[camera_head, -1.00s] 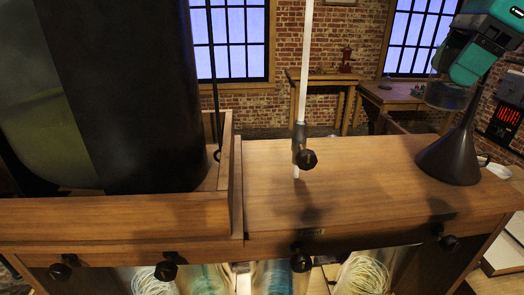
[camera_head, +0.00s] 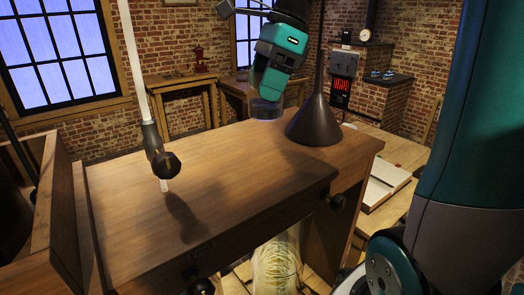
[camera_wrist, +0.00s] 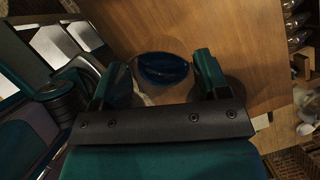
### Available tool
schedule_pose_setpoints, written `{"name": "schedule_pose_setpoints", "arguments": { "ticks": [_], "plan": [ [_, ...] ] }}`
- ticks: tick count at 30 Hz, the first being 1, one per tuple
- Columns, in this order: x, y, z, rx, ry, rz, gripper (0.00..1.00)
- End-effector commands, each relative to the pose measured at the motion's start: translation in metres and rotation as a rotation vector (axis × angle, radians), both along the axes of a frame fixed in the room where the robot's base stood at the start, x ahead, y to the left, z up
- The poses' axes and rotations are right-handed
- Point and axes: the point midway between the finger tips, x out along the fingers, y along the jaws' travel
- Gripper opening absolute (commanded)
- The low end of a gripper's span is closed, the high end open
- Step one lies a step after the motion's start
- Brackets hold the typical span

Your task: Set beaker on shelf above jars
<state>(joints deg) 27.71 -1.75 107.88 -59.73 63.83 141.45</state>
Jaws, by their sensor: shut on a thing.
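My gripper (camera_head: 268,92) is shut on the glass beaker (camera_head: 266,109), which hangs below the jaws in the head view. In the wrist view the beaker (camera_wrist: 163,70) sits between the two fingers (camera_wrist: 168,82), with something dark blue in it. The wooden shelf (camera_head: 225,175) spreads in front of and below the beaker. The beaker appears near the shelf's back edge, left of the dark funnel; I cannot tell whether it touches the top. A jar with pale coiled contents (camera_head: 276,265) shows under the shelf.
A dark funnel (camera_head: 315,122) stands on the shelf's right end. A white rod with a black clamp knob (camera_head: 162,163) rises from the left part. A wooden box wall (camera_head: 55,215) borders the left. The shelf's middle is clear. An open book (camera_head: 385,183) lies at right.

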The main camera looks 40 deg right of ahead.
Motion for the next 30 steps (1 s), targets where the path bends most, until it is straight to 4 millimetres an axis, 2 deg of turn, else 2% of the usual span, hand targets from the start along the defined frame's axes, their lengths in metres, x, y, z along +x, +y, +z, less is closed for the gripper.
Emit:
{"name": "schedule_pose_setpoints", "arguments": {
  "ticks": [1, 4, 12, 18, 22, 30],
  "plan": [
    [-0.001, 0.0, -0.02, 0.001, 0.002, 0.0, 0.42],
    [-0.001, 0.0, -0.039, 0.001, 0.002, 0.0, 0.42],
    [0.0, -0.001, -0.063, 0.001, 0.0, -0.001, 0.42],
    [-0.001, -0.001, -0.093, 0.001, 0.002, -0.001, 0.42],
    [-0.001, -0.001, -0.101, -0.001, 0.0, -0.001, 0.42],
    [0.0, -0.001, -0.101, -0.001, 0.0, -0.001, 0.42]
  ]
}}
